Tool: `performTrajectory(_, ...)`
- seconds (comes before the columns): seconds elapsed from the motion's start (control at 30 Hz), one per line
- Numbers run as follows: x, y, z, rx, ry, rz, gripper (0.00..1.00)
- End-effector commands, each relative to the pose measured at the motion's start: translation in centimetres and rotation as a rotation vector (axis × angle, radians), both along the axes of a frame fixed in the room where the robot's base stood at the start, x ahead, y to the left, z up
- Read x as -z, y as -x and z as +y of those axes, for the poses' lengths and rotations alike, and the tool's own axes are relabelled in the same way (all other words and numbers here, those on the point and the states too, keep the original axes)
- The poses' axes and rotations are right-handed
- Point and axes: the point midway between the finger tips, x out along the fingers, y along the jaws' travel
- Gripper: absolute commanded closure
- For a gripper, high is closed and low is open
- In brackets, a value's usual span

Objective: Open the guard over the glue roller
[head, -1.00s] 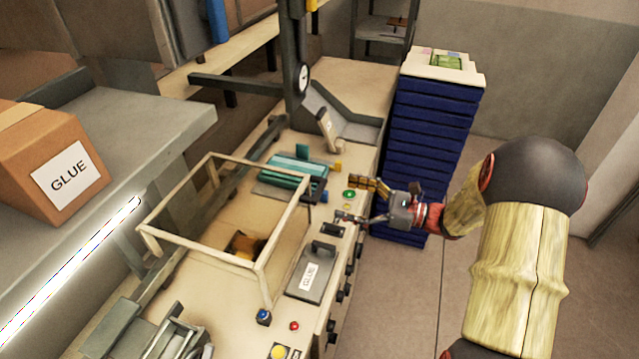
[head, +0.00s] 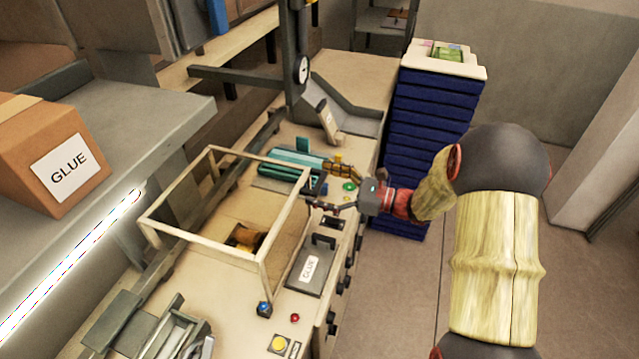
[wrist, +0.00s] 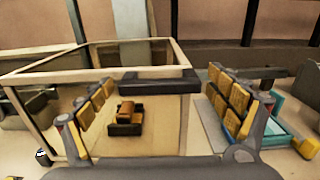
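The guard (head: 205,246) is a clear box with a cream frame, standing closed over an orange-brown and black roller unit (head: 247,238) on the bench. Both also show in the wrist view, the guard's frame (wrist: 90,70) at left and the roller unit (wrist: 126,117) through its panel. A dark handle bar (wrist: 160,82) runs along the guard's top edge facing me. My gripper (head: 323,185) is open at the guard's right end. In the wrist view its yellow-padded fingers (wrist: 162,88) stand either side of the handle, with no clear contact.
A teal unit (head: 290,172) sits just behind my gripper. A grey GLUE-labelled lid (head: 311,268) and buttons lie on the bench front. A blue stack (head: 432,140) stands at the right; a GLUE carton (head: 50,155) is on the left shelf. The floor at right is clear.

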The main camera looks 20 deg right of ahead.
Motion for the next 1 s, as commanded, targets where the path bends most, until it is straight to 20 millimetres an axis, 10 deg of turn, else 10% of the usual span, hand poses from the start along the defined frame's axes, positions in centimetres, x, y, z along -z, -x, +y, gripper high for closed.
performTrajectory(1.0,-0.03,-0.01,-0.04,0.001,0.001,-0.001,0.69)
